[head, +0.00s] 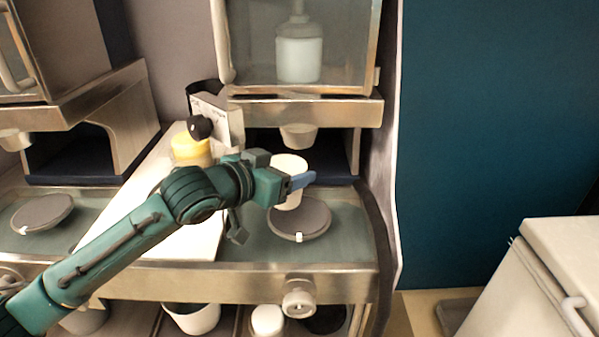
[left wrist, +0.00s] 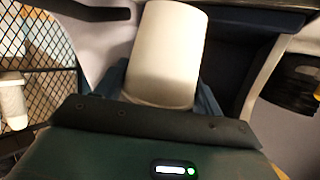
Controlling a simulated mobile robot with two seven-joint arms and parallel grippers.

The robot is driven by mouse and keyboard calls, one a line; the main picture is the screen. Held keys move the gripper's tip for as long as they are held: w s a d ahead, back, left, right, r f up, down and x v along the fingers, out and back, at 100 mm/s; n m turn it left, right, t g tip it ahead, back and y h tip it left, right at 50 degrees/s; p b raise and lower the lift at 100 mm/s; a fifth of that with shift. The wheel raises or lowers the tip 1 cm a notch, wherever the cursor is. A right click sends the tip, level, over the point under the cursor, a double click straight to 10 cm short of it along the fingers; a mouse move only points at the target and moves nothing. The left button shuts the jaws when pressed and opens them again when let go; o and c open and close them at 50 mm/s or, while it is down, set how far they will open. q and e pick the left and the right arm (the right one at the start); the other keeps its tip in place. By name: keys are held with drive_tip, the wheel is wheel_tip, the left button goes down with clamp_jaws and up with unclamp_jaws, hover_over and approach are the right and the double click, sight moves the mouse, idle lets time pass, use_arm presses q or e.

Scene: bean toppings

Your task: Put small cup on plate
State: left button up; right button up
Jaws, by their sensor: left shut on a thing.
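The small white cup (head: 289,166) is held by my left gripper (head: 291,183), whose fingers are shut around it. The cup looks about upright in the head view. In the left wrist view the cup (left wrist: 167,55) fills the space between the dark fingers (left wrist: 163,98). A round dark grey plate (head: 301,218) with a small white tab lies on the counter under the right dispenser. The cup's lower end overlaps the plate's far left edge in the head view; I cannot tell whether they touch. My right gripper is not in view.
A dispenser nozzle (head: 299,136) hangs just behind and above the cup. A similar round plate (head: 43,213) lies at the left. A yellow-topped container (head: 191,148) and a white box (head: 219,117) stand left of the cup. Below the counter is a knob (head: 299,297).

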sight(297, 161)
use_arm(q)
drive_tip(key=w+d, duration=0.2)
drive_tip(key=w, duration=0.1)
drive_tip(key=shift+d, duration=0.25)
wheel_tip(297, 161, down, 3)
drive_tip(key=shift+f+p, duration=0.2)
drive_tip(key=shift+p, duration=0.25)
drive_tip(key=shift+f, duration=0.1)
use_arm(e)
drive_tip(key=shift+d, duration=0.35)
use_arm(q)
drive_tip(key=shift+f, duration=0.1)
drive_tip(key=o, duration=0.9)
drive_tip(key=shift+o, duration=0.2)
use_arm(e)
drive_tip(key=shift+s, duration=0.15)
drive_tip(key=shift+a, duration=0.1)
